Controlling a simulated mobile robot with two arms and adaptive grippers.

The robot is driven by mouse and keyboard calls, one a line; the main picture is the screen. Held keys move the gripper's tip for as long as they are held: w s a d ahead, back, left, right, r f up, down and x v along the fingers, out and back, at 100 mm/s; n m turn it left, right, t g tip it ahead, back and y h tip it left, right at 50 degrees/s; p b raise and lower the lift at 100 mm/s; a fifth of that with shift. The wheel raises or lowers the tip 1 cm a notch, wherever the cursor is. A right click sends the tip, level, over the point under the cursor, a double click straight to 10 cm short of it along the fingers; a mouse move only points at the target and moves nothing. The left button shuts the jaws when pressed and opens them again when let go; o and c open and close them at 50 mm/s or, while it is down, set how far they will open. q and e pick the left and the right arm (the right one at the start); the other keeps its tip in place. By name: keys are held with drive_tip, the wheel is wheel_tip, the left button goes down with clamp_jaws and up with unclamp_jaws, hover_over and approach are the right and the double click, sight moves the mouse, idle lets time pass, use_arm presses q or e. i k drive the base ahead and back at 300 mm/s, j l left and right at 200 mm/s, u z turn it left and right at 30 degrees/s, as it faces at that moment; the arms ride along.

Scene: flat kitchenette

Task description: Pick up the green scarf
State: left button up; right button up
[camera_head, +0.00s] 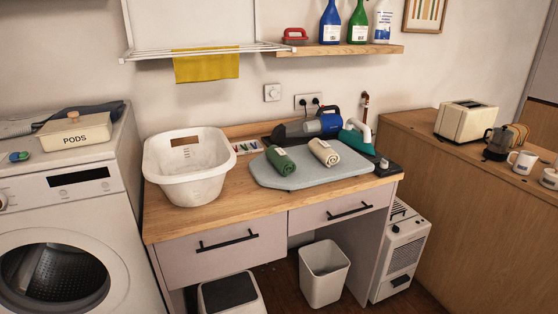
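A rolled green cloth (280,160), which looks like the green scarf, lies on the grey-blue ironing pad (302,176) on the wooden counter. It has a small pale label on it. A rolled beige cloth (324,152) lies just to its right on the same pad, with a gap between them. Nothing covers the green roll. Neither of my grippers shows in the head view.
A white basket (189,168) stands left of the pad. A teal iron (357,137) and a blue handheld appliance (318,124) stand behind it. A washing machine (75,225) is at left. A white bin (323,273) stands below the counter.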

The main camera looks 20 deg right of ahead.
sight(274, 153)
drive_tip(key=i+l, duration=0.2)
drive_tip(key=l, duration=0.15)
drive_tip(key=i+l, duration=0.25)
drive_tip(key=l, duration=0.15)
drive_tip(key=i+l, duration=0.2)
drive_tip(key=l, duration=0.15)
drive_tip(key=i+l, duration=0.2)
drive_tip(key=l, duration=0.2)
drive_tip(key=i+l, duration=0.25)
drive_tip(key=l, duration=0.1)
